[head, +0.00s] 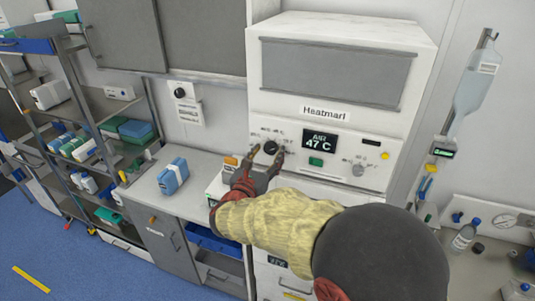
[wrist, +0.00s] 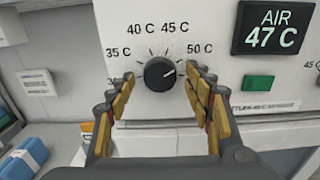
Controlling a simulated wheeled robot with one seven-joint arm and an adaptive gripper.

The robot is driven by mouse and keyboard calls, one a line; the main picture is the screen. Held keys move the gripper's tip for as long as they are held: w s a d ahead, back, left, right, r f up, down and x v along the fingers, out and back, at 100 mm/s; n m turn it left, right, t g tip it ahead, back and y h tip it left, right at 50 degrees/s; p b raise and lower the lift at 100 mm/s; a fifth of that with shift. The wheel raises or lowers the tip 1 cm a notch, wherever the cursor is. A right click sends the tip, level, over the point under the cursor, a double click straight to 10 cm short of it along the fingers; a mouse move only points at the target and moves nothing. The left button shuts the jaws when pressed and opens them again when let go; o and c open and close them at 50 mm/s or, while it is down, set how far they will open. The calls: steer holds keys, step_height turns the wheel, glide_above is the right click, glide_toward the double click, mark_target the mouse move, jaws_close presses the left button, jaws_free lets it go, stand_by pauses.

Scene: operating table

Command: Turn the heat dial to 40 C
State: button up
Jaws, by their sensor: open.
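The heat dial (head: 271,147) is a round black knob on the white front panel of the Heatmart unit (head: 278,123). In the wrist view the dial (wrist: 159,74) has a pale pointer mark slanting to the right and slightly up, toward the 50 C label (wrist: 200,48). The labels 35 C, 40 C (wrist: 141,28) and 45 C run around it from left to top. The display (wrist: 276,27) reads AIR 47 C. My gripper (wrist: 159,82) is open, with one finger on each side of the dial. Gaps show between the fingers and the knob.
A green button (wrist: 258,83) sits right of the dial, below the display. A second, grey knob (head: 358,169) is further right on the panel. A blue box (head: 173,176) lies on the counter to the left. Shelves with boxes stand far left.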

steer(key=shift+c, duration=1)
steer(key=c, duration=1)
steer(key=shift+o, duration=0.2)
steer(key=shift+r+n+p, duration=0.1)
steer(key=shift+n+p, duration=0.2)
steer(key=shift+p, duration=0.1)
steer(key=n+p, duration=0.2)
steer(key=n, duration=0.1)
steer(key=shift+r+p, duration=0.1)
steer(key=shift+p, duration=0.3)
steer(key=n+p, duration=0.3)
steer(key=shift+n, duration=0.3)
steer(key=n+p, duration=0.4)
steer(key=p, duration=0.1)
steer(key=shift+n+p, duration=1.95)
steer(key=shift+n, duration=0.35)
